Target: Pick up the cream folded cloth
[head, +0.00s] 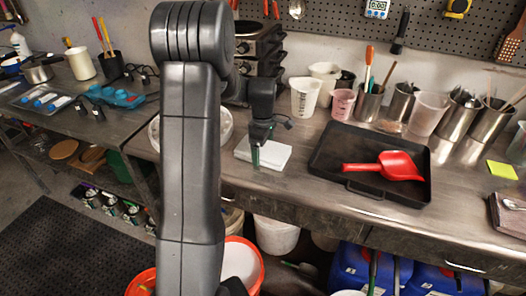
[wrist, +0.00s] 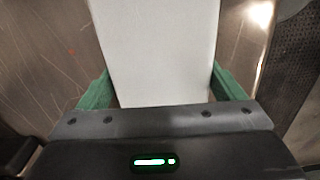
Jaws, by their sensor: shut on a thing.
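The cream folded cloth (head: 272,156) looks whitish and lies at the bench's near side in the head view, left of the black tray. My gripper (head: 256,160) is over it, pointing down, with its fingers at the cloth. In the wrist view the cloth (wrist: 158,50) fills the space between the two green fingers of my gripper (wrist: 161,90). The fingers are shut on it from both sides. Whether the cloth is clear of the bench cannot be told.
A black tray (head: 335,159) with a red scoop (head: 388,167) stands close to the right. Behind are a white measuring jug (head: 305,97), a pink cup (head: 341,104) and several metal pots. My arm hides part of a white bucket on the left.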

